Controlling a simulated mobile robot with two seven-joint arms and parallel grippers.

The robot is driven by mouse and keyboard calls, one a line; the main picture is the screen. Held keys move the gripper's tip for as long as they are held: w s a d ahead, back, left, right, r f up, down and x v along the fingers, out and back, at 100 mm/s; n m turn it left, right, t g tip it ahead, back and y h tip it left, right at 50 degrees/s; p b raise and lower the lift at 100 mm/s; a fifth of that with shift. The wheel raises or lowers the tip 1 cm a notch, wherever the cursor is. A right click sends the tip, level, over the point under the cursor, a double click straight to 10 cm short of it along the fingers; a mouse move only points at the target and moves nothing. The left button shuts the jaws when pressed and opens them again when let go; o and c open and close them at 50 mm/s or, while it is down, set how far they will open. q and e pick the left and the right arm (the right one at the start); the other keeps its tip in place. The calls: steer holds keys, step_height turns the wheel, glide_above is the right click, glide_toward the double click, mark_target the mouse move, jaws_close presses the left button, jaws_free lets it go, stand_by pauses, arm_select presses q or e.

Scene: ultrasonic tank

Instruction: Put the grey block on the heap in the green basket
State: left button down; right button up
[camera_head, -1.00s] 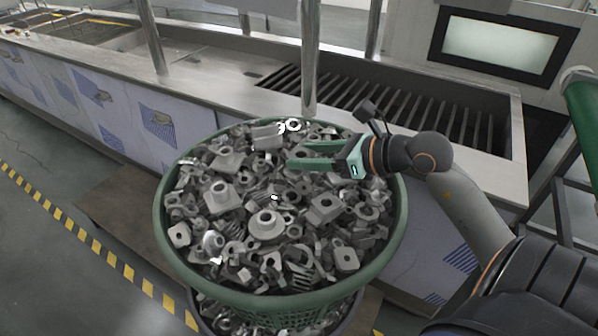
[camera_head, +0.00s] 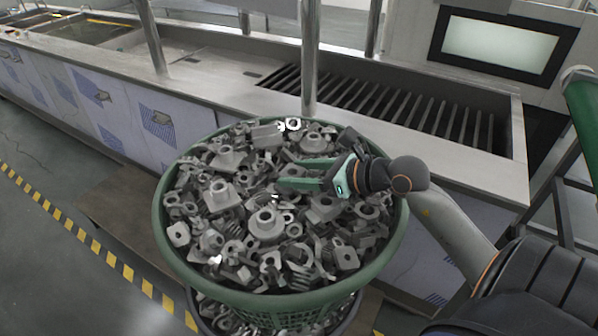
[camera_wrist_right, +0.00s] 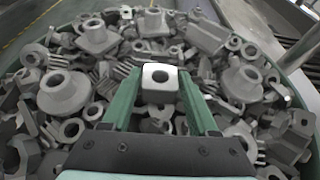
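The green basket (camera_head: 171,256) stands in the middle of the head view, filled with a heap of grey metal parts (camera_head: 266,224). My right gripper (camera_head: 284,172) reaches in from the right, its green fingers low over the far right part of the heap. In the right wrist view, the grey block (camera_wrist_right: 160,92), with a round hole in its face, sits squarely between the tips of the fingers and looks gripped by them. In the head view I cannot make the block out from the parts around it. Whether it touches the heap is unclear. My left gripper is not in view.
A metal wash line with a slatted tank (camera_head: 400,105) runs behind the basket. An upright steel post (camera_head: 309,60) rises just behind the basket's far rim. Another container of parts shows under the basket. Yellow-black tape (camera_head: 110,262) marks the floor at left.

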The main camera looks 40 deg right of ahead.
steer(key=o, duration=0.3)
steer(key=shift+o, duration=0.2)
steer(key=shift+r, duration=0.2)
steer(key=v, duration=1.2)
steer(key=shift+d, duration=0.1)
